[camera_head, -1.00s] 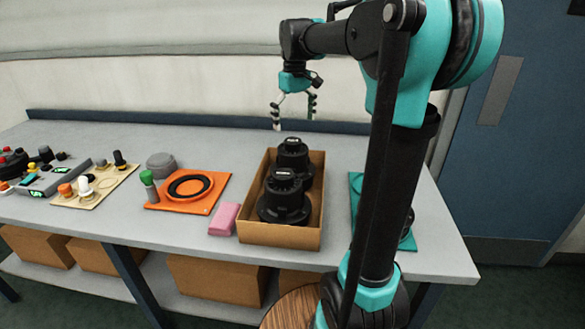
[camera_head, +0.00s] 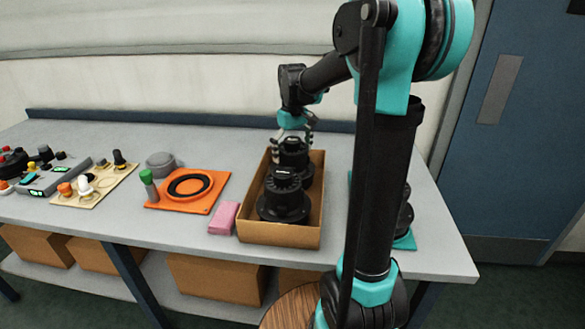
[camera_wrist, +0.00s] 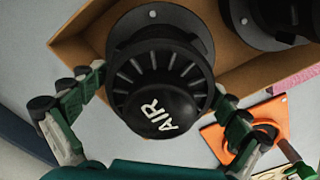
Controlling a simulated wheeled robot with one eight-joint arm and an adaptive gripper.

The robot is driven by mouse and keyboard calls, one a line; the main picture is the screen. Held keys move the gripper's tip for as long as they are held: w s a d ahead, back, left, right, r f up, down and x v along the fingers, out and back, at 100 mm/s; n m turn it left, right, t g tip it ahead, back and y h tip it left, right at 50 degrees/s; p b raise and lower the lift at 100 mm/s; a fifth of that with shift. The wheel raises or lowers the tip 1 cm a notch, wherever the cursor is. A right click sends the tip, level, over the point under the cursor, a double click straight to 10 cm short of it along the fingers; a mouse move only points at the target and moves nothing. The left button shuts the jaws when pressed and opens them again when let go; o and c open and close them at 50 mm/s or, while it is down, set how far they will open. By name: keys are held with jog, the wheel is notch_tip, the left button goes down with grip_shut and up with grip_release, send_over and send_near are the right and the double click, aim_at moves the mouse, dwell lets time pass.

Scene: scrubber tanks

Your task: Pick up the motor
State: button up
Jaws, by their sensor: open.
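Two black motors stand upright in an open cardboard box (camera_head: 280,234) on the table. The rear motor (camera_head: 295,158) has a ribbed round cap marked "AIR", which shows large in the wrist view (camera_wrist: 160,85). The front motor (camera_head: 284,200) stands nearer the box's front wall and shows partly at the top right of the wrist view (camera_wrist: 268,18). My gripper (camera_head: 291,146) is open over the rear motor, with one finger on each side of its cap. In the wrist view the fingers (camera_wrist: 157,92) look apart from the cap; contact cannot be told for sure.
A pink block (camera_head: 223,218) lies left of the box. An orange plate (camera_head: 207,203) with a black ring and a green-capped piece (camera_head: 149,186) lie farther left. A teal plate (camera_head: 405,242) with black parts lies right of the box, partly behind my arm.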

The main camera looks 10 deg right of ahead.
jog(key=c, duration=1.7)
jog(key=shift+c, duration=0.4)
jog(key=shift+r, duration=0.15)
